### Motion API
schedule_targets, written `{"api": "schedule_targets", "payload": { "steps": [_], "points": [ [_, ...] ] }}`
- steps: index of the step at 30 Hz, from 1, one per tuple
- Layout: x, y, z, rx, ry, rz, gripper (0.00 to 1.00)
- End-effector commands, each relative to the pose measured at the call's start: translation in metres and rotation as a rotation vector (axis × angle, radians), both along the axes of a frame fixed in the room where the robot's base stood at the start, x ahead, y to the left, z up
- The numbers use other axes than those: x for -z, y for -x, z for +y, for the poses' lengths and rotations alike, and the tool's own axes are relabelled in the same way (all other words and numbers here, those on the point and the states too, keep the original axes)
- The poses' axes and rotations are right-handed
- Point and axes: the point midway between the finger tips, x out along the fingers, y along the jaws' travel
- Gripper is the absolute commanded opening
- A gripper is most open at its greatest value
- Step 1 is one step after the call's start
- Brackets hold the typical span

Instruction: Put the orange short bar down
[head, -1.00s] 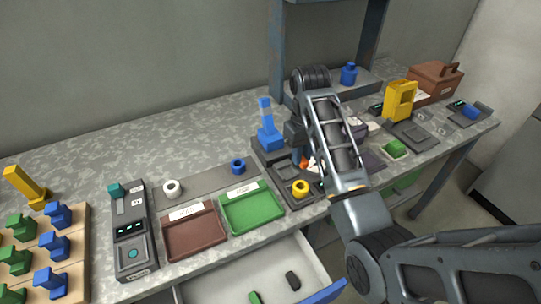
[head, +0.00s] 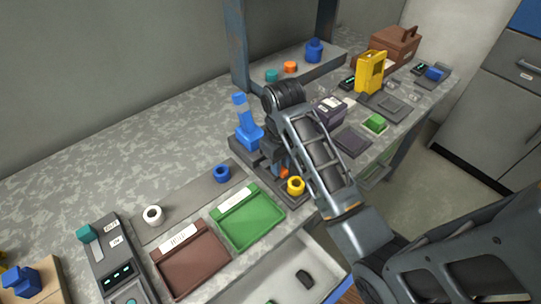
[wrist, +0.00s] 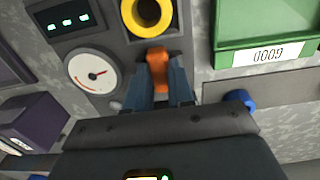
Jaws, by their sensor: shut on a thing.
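The orange short bar (wrist: 158,70) sits between the fingertips of my gripper (wrist: 160,82) in the wrist view, and my gripper is shut on it. The bar also shows as a small orange patch (head: 283,173) in the head view, mostly hidden by my wrist and fingers. My gripper (head: 279,168) is over the dark fixture (head: 298,202), beside the yellow ring (head: 296,186). In the wrist view the yellow ring (wrist: 147,14) is just beyond the bar. I cannot tell whether the bar touches the fixture.
A dial gauge (wrist: 95,72) is beside my fingers. A blue clamp-like piece (head: 246,130) stands behind my gripper. A green tray (head: 250,222) and a brown tray (head: 190,262) lie to the left. An open drawer (head: 290,268) is below the bench front.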

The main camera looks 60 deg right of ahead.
Motion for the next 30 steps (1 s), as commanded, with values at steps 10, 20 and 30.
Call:
{"api": "schedule_targets", "payload": {
  "steps": [10, 20, 30],
  "points": [
    [0.0031, 0.0015, -0.0001, 0.000, 0.001, -0.002, 0.00],
    [0.0052, 0.0013, -0.0001, 0.000, 0.001, -0.002, 0.45],
    [0.0022, 0.0011, -0.0002, 0.000, 0.001, -0.002, 0.48]
  ]
}}
